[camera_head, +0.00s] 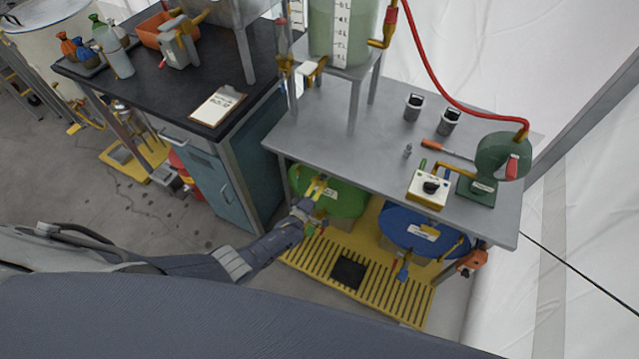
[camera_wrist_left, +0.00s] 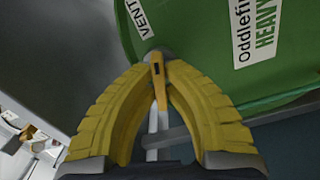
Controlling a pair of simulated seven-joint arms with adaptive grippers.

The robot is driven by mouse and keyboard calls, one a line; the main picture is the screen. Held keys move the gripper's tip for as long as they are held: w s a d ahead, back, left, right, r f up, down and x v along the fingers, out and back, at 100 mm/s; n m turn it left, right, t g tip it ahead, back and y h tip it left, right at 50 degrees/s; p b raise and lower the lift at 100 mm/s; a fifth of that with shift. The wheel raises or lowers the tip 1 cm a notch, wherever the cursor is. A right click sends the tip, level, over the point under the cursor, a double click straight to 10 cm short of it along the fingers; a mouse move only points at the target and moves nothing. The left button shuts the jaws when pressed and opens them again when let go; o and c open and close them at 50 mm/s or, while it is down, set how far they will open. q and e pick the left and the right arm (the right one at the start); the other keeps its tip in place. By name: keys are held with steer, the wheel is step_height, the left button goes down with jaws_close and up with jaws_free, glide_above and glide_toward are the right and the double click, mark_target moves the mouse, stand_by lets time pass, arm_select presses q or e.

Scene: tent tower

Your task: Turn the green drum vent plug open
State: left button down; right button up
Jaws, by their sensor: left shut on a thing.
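The green drum (camera_head: 345,200) stands under the grey table, on the yellow slatted platform. In the left wrist view its green top (camera_wrist_left: 200,35) fills the upper right, with a white "VENT" label (camera_wrist_left: 140,15) near the edge. My left gripper (camera_head: 318,186) is over the left part of the drum top. In the left wrist view its yellow fingers (camera_wrist_left: 158,72) come together on the vent plug (camera_wrist_left: 158,68), a small piece with an orange-yellow face beside the "VENT" label. The fingertips hide part of the plug. My right gripper is in neither view.
The grey table (camera_head: 330,150) overhangs the back of the green drum. A blue drum (camera_head: 400,225) stands to its right. The teal cabinet (camera_head: 220,185) is close on the left. The slatted platform (camera_head: 340,270) is mostly bare in front, apart from a black square.

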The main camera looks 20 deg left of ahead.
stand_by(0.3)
arm_select(q)
steer(key=c, duration=1.5)
jaws_free()
steer(key=shift+s+a, duration=0.4)
steer(key=shift+s, duration=1.55)
steer(key=shift+s+a, duration=0.35)
steer(key=shift+s, duration=1.65)
steer(key=shift+s+a, duration=0.4)
steer(key=shift+s, duration=1.55)
